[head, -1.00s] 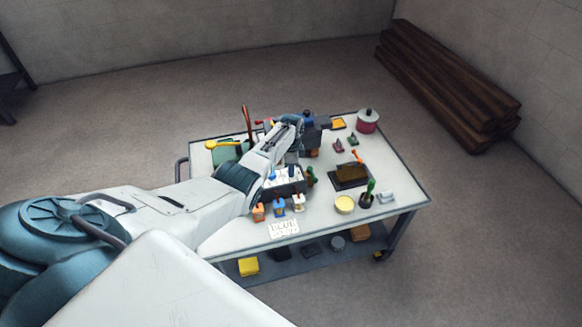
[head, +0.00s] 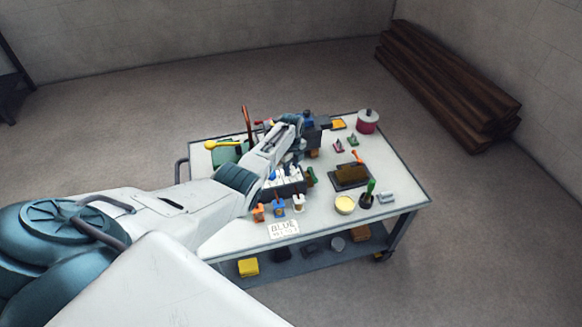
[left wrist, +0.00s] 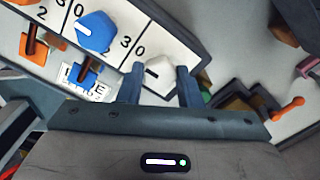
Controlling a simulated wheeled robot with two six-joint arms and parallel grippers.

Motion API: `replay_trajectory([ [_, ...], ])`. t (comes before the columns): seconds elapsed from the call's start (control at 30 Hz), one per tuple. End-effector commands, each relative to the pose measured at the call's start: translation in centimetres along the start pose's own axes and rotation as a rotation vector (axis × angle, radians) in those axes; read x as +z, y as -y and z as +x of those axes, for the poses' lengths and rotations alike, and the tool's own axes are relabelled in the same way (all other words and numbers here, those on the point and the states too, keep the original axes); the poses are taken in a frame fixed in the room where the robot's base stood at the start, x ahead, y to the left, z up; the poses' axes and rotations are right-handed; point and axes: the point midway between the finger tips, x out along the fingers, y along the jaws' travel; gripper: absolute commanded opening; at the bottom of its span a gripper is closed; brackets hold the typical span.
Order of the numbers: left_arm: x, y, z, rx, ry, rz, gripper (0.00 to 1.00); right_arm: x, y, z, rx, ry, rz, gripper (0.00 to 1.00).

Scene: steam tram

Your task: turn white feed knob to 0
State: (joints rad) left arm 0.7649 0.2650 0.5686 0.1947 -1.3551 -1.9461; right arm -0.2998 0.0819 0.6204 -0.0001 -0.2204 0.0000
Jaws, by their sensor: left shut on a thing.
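The white feed knob (left wrist: 157,73) is in the left wrist view, at the right end of the white dial panel (left wrist: 112,52). A printed 0 shows just above and left of it. My left gripper (left wrist: 158,88) is shut on the white knob, one finger on each side. In the head view the dial box (head: 286,188) stands on the cart below my left gripper, and my arm partly covers it. My right gripper is not in view.
A blue knob (left wrist: 94,31) sits beside the white one on the panel. Orange, blue and white levers stand at the box's front, near a BLUE sign (head: 284,229). A cream bowl (head: 344,204) and a brown block on a dark tray (head: 335,184) lie to the right.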

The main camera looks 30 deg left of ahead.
Motion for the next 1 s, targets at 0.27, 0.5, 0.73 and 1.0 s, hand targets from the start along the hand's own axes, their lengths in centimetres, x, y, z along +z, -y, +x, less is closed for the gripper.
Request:
replay_trajectory([
  [0.27, -0.04, 0.06, -0.04, -0.001, -0.001, 0.049, 0.09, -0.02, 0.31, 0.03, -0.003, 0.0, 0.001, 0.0],
  [0.5, -0.04, 0.05, -0.03, -0.001, 0.0, 0.053, 0.09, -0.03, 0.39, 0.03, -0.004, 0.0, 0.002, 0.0],
  [0.73, -0.03, 0.04, -0.02, -0.001, 0.0, 0.052, 0.49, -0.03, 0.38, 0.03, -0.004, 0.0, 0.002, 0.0],
  [1.0, -0.02, 0.02, -0.01, 0.0, 0.0, 0.051, 0.54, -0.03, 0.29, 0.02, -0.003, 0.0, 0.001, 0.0],
])
